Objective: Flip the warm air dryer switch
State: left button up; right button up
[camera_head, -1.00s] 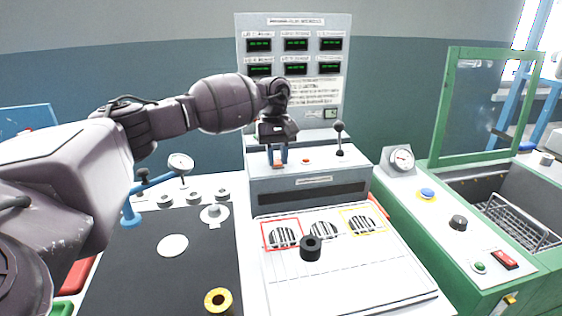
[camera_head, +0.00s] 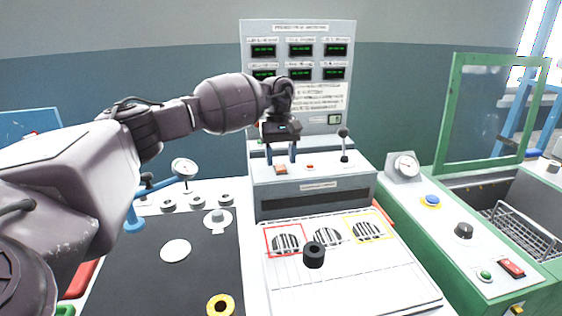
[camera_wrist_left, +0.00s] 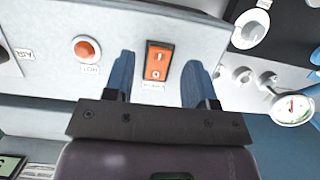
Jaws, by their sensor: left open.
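The dryer's orange rocker switch (camera_wrist_left: 159,62) is on the grey dryer panel (camera_wrist_left: 215,12), with a small label beside it. It also shows in the head view (camera_head: 280,170), at the left of the dryer's top face (camera_head: 330,170). My left gripper (camera_head: 280,158) is open and empty. In the left wrist view its two blue fingers (camera_wrist_left: 160,75) stand on either side of the switch, with a gap to each side. Whether the fingertips touch the panel I cannot tell. The rocker's tilt is hard to read. My right gripper is in neither view.
A round orange lamp (camera_wrist_left: 87,49) is beside the switch on the panel. A black-knobbed lever (camera_head: 343,143) stands to its right. A tall display panel (camera_head: 298,75) rises behind. A gauge (camera_head: 184,168) stands left, and a green-framed bath (camera_head: 492,115) is at the right.

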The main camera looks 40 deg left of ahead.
pick_arm(q)
jog(key=v, duration=0.9)
jog(key=shift+r, duration=0.2)
jog(key=shift+r, duration=0.1)
